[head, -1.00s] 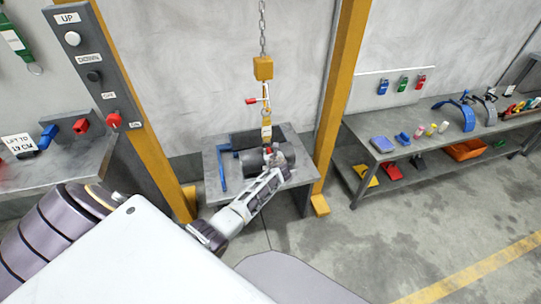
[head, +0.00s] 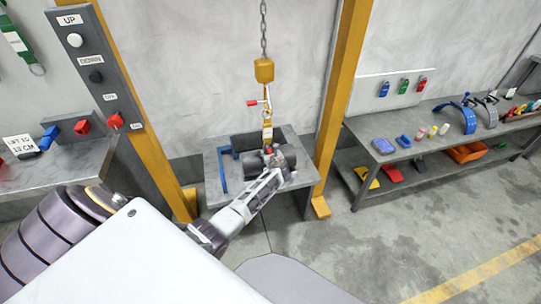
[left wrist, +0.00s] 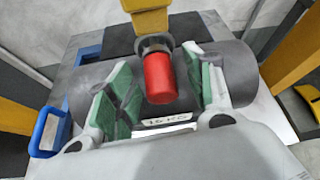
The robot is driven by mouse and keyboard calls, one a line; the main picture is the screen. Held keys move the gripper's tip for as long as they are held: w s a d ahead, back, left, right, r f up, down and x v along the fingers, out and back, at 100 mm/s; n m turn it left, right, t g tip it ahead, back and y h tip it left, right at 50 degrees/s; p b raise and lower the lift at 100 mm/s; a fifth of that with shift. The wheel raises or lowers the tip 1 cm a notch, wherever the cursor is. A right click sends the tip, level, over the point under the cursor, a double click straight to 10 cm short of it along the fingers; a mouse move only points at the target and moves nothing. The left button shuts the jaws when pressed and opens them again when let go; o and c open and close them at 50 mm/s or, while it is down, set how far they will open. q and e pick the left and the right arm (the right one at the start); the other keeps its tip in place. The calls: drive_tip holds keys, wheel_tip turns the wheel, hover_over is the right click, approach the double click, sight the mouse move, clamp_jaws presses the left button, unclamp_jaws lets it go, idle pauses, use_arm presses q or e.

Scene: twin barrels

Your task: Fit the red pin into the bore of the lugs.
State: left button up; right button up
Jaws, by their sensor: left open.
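The red pin (left wrist: 159,78) points toward me in the left wrist view, with its far end at a grey ring-shaped lug (left wrist: 153,42). I cannot tell how deep it sits in the bore. A yellow hanging piece (left wrist: 150,18) comes down right behind the lug. My left gripper (left wrist: 160,66) is open, its green pads on both sides of the pin with gaps showing. The dark twin-barrel load (left wrist: 234,68) lies behind the fingers. In the head view my left gripper (head: 271,170) is over the load, and the pin shows as a small red spot. My right gripper is not in view.
The load rests on a grey stand (head: 213,165) between yellow posts (head: 340,95). A chain (head: 263,25) with a yellow block hangs above. A blue handle (left wrist: 42,130) stands at the left. A control panel (head: 95,75) is left; a tool bench (head: 405,150) is right.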

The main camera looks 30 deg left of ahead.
use_arm(q)
drive_tip(key=shift+s+d+r, duration=0.1)
drive_tip(key=shift+s+d, duration=0.05)
drive_tip(key=v, duration=1.1)
drive_tip(key=shift+s+r, duration=0.15)
idle(0.5)
drive_tip(key=shift+d, duration=0.15)
idle(0.9)
